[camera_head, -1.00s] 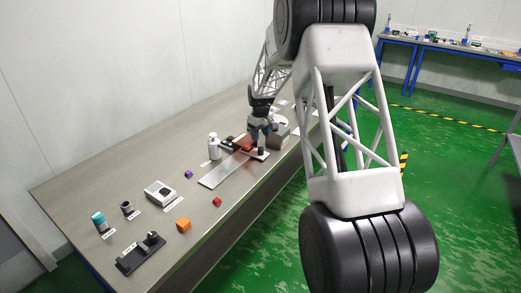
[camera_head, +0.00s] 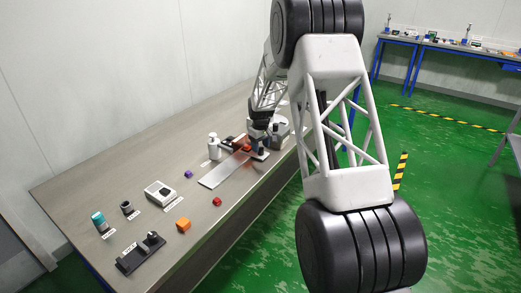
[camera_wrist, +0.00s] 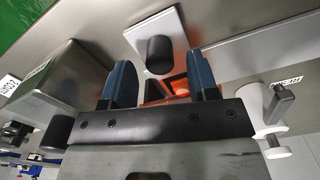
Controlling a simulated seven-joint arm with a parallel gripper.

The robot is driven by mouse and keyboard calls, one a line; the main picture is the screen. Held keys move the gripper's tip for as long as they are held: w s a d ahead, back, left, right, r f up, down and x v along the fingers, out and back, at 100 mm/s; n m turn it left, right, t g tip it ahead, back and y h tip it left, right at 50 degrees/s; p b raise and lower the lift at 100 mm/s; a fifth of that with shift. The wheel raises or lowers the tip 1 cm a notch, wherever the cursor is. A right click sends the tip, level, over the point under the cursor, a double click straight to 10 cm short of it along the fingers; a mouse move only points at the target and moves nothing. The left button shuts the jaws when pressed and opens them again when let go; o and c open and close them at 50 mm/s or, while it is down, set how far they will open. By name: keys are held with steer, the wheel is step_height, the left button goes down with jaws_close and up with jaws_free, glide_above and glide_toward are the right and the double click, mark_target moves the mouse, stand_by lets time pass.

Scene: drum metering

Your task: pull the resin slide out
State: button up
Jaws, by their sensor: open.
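An orange-red piece (camera_head: 244,148), which may be the resin slide, sits at the far end of a long flat metal strip (camera_head: 222,172) on the bench. My gripper (camera_head: 258,143) is low over this spot, just right of the orange-red piece. In the wrist view my gripper's two blue fingers (camera_wrist: 162,85) are apart. Part of the orange piece (camera_wrist: 179,85) shows between and beyond them, close to the right finger. I cannot tell whether a finger touches it. The gripper's body hides the lower part of that view.
A white plate with a black knob (camera_wrist: 160,55) lies just beyond the fingers. A grey metal box (camera_wrist: 62,85) stands close on the left in the wrist view. Small cubes and a white device (camera_head: 160,193) are nearer.

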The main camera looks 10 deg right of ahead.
steer(key=shift+f, duration=1)
jaws_close()
